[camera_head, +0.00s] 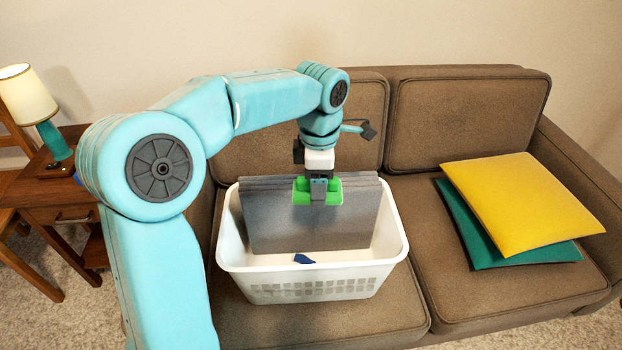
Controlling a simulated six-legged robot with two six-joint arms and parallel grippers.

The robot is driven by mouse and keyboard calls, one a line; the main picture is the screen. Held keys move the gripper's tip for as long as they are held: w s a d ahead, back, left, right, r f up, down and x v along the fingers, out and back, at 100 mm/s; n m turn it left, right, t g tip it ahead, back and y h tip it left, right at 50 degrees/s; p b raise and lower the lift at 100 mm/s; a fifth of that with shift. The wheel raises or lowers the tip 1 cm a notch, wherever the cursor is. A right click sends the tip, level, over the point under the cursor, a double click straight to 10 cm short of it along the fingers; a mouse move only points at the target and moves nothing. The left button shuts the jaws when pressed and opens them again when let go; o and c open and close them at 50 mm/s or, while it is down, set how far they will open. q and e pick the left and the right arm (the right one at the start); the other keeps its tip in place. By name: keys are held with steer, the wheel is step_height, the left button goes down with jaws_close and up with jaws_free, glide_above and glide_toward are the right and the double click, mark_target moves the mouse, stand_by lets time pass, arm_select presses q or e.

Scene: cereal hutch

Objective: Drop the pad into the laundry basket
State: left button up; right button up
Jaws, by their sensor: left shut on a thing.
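The pad is a grey folded slab (300,222), held upright by its top edge. Its lower part is inside the white laundry basket (320,285), which stands on the sofa seat. My left gripper (318,195), with green fingers, is shut on the pad's top edge, above the basket. A small dark blue thing (304,259) shows in the basket in front of the pad. Whether the pad touches the basket floor I cannot tell. My right gripper is not in view.
The brown sofa (465,122) fills the middle and right. A yellow cushion (522,203) lies on a green cushion (482,247) to the right of the basket. At left, a wooden side table (62,195) carries a lamp (28,95), beside a wooden chair (15,230).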

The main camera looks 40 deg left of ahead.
arm_select(q)
steer(key=shift+s+a+n, duration=0.25)
steer(key=shift+a+n, duration=0.05)
steer(key=shift+a, duration=0.4)
steer(key=shift+f+b, duration=0.3)
steer(key=shift+b, duration=0.1)
step_height(320, 180, down, 5)
steer(key=b, duration=0.5)
steer(key=shift+f, duration=0.15)
steer(key=o, duration=1.1)
step_height(320, 180, up, 16)
steer(key=p, duration=0.7)
steer(key=shift+r, duration=0.2)
